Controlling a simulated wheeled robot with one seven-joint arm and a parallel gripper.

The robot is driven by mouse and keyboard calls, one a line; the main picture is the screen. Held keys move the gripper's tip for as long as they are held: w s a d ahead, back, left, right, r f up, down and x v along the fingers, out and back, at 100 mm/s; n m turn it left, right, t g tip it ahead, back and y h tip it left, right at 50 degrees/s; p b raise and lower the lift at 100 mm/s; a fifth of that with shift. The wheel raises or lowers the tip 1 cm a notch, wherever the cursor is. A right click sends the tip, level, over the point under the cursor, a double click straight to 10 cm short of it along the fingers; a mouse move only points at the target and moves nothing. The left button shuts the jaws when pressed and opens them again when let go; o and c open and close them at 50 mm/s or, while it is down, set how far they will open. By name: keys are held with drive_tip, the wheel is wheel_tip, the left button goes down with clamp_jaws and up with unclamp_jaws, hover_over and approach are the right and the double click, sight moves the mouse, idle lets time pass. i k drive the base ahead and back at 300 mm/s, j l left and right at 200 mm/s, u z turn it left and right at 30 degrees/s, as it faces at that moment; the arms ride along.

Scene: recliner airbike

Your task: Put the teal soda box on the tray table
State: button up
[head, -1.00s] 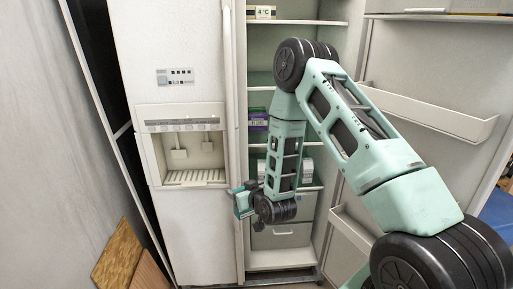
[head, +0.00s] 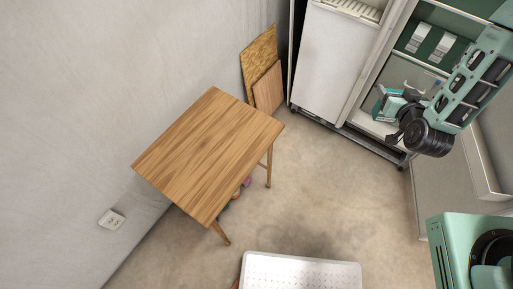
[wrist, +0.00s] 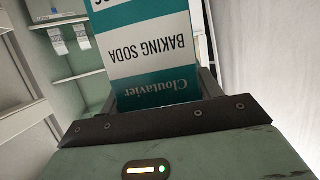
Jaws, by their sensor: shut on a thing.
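The teal and white baking soda box (head: 388,106) is held in my gripper (head: 400,112), in front of the open fridge at the upper right of the head view. In the wrist view the box (wrist: 150,50) fills the upper middle, its lettering upside down, between the shut jaws. The wooden tray table (head: 210,150) stands left of centre in the head view, well apart from my gripper. The part of its top that shows is bare.
The open fridge (head: 340,60) stands at the upper right, its shelves beside my arm. Wooden boards (head: 262,70) lean on the wall behind the table. A white perforated surface (head: 300,272) shows at the bottom. The floor between table and fridge is clear.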

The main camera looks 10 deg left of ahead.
sight(220, 151)
drive_tip(key=k+j, duration=0.1)
drive_tip(key=j, duration=0.2)
drive_tip(key=k+j+z, duration=0.1)
drive_tip(key=j, duration=0.2)
drive_tip(key=k+j, duration=0.15)
drive_tip(key=j, duration=0.15)
drive_tip(key=j+z, duration=0.15)
drive_tip(key=j, duration=0.45)
drive_tip(key=i, duration=0.05)
